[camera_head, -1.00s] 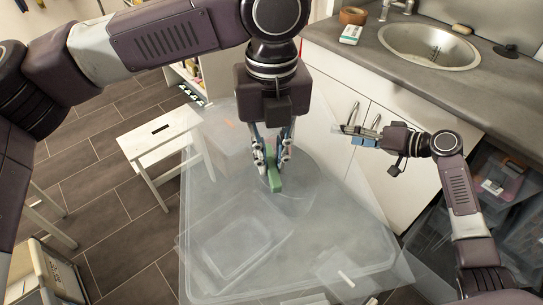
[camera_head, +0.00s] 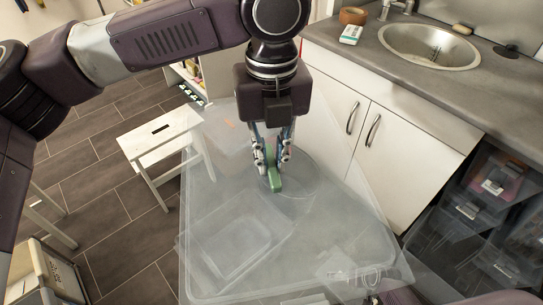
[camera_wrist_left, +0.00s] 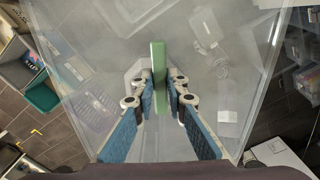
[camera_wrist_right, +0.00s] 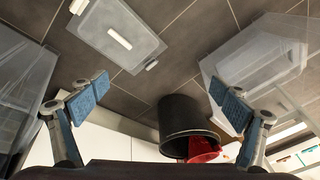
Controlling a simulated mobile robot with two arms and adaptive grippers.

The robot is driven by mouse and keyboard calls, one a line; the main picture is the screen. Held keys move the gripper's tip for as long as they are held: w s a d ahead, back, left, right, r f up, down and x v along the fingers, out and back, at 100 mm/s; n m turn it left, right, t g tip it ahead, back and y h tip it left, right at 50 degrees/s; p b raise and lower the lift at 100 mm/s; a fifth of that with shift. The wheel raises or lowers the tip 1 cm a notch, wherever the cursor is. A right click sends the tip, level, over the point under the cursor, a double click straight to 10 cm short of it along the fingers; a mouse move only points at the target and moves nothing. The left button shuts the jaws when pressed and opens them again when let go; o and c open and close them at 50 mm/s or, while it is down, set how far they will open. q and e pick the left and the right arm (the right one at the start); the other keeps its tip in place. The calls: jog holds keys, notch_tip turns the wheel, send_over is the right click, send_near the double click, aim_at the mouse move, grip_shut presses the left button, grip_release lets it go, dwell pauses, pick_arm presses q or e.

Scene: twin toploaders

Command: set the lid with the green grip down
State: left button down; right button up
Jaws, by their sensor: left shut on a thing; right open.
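The green grip (camera_head: 275,180) is a short upright bar on a clear lid, which shows as a see-through sheet (camera_head: 205,195) in the head view. My left gripper (camera_head: 270,160) points down and is shut on the grip from both sides. In the left wrist view the green bar (camera_wrist_left: 158,75) stands between the two blue-padded fingers. The clear sheets overlap, so I cannot tell where the lid ends or whether it touches what lies below. My right gripper (camera_wrist_right: 160,98) is open and empty in the right wrist view.
A white stool (camera_head: 160,135) stands left of the clear sheets. White cabinets (camera_head: 385,145) with a sink (camera_head: 430,45) are at right. The right wrist view shows a clear piece with a white bar (camera_wrist_right: 118,38) and a dark bin (camera_wrist_right: 185,118) holding something red.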

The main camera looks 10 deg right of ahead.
jog(key=s+a+f+n+g, duration=0.1)
jog(key=s+a+f, duration=0.3)
jog(key=s, duration=1)
jog(key=s+a+f+n+g+h, duration=0.1)
jog(key=s+a+f+n, duration=0.3)
jog(key=s, duration=0.9)
jog(key=shift+s+f+g, duration=0.3)
jog(key=shift+s+f, duration=0.05)
jog(key=shift+f, duration=0.6)
